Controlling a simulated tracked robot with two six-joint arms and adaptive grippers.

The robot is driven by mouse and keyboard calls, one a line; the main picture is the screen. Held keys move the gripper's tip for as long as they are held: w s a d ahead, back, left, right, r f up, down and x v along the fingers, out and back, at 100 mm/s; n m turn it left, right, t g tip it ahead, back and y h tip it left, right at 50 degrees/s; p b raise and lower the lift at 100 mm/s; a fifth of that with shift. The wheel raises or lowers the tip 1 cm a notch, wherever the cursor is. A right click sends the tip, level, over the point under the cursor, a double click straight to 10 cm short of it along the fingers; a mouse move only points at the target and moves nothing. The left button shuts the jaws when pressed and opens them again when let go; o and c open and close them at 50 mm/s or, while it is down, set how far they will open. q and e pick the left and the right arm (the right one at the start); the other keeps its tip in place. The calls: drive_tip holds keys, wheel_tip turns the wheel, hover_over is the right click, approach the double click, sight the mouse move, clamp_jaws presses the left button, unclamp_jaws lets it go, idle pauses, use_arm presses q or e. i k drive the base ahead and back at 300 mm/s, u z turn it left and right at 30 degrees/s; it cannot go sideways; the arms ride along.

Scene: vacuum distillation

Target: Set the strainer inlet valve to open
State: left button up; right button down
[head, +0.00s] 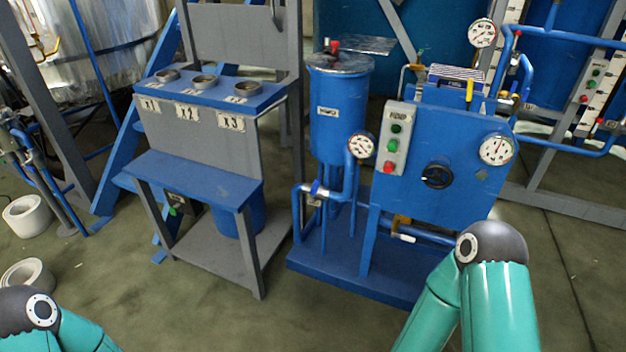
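A blue cylindrical vessel (338,112) with a small label, which looks like the strainer, stands upright in the middle of the head view. Below it, a grey pipe fitting with a small blue handle (316,188) sits on the blue piping; it may be the inlet valve, but its label and position are too small to read. A yellow-brown handle (401,221) shows low behind the blue panel, on a pipe partly hidden. Only teal links of my two arms show, at the bottom left and bottom right. Neither gripper is in view.
The blue panel (462,150) carries a black knob (437,175), a gauge (497,149) and a button box (395,138). A blue-grey stand (200,178) is to the left. White rolls (27,215) lie at the far left. The floor in front is clear.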

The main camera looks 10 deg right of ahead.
sight(313, 190)
drive_tip(key=i, duration=1.05)
drive_tip(key=z, duration=0.05)
